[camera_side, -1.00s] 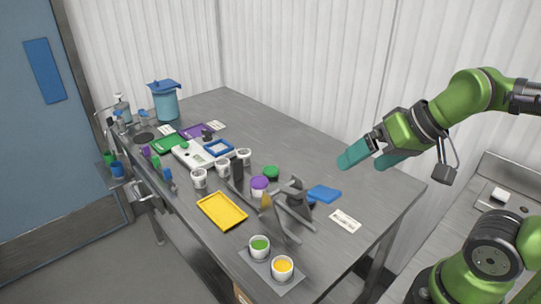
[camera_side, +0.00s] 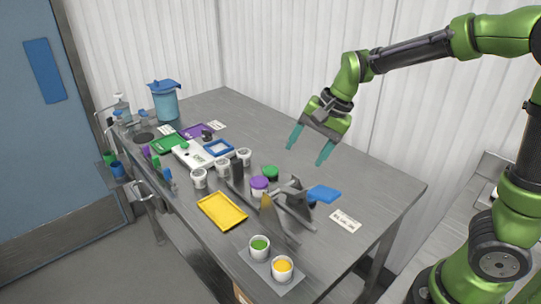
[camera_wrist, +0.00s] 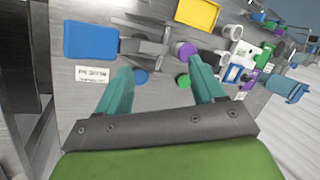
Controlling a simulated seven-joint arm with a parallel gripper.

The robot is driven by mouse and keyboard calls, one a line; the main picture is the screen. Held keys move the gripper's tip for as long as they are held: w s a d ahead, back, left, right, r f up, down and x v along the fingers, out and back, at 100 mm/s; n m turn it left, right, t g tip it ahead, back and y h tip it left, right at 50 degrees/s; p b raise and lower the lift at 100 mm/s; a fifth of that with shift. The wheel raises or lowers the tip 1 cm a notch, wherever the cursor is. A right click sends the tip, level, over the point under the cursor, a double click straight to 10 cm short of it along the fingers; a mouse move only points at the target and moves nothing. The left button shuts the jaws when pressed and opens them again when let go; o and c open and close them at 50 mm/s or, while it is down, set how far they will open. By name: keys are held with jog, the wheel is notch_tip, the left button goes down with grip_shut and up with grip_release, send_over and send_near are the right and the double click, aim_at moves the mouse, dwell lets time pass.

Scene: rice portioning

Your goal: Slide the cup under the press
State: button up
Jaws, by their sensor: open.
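A cup with a purple lid (camera_side: 259,184) stands on the table beside the grey press (camera_side: 292,194); its purple top also shows in the wrist view (camera_wrist: 186,50). The press has a blue handle plate (camera_side: 323,194), which shows at upper left in the wrist view (camera_wrist: 90,40). My gripper (camera_side: 306,155) is open and empty, its teal fingers pointing down. It is in the air above the table, behind the press and apart from the cup. In the wrist view, my gripper (camera_wrist: 160,66) has its fingers spread. I cannot tell whether the cup is under the press head.
A green round lid (camera_side: 270,172) lies behind the cup. A yellow tray (camera_side: 222,211), several white cups (camera_side: 199,179) and a white scale (camera_side: 188,154) stand to the left. Cups with green (camera_side: 259,247) and orange contents (camera_side: 282,269) stand at the front. The back right table is clear.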

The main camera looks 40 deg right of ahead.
jog(key=w+d+f+m+h, duration=0.1)
jog(key=w+f+m, duration=0.2)
jog(key=w+m, duration=0.35)
jog(key=w+d+f+m+h, duration=0.1)
jog(key=w+f+m, duration=0.2)
jog(key=w+m, duration=0.3)
jog(key=m, duration=1.1)
send_near(237, 161)
jog(key=shift+t+h, duration=0.4)
jog(key=shift+t, duration=0.1)
jog(key=x, duration=1.2)
jog(key=shift+s+a+f, duration=0.15)
jog(key=shift+s+a, duration=0.1)
jog(key=shift+s, duration=0.15)
jog(key=shift+c, duration=0.3)
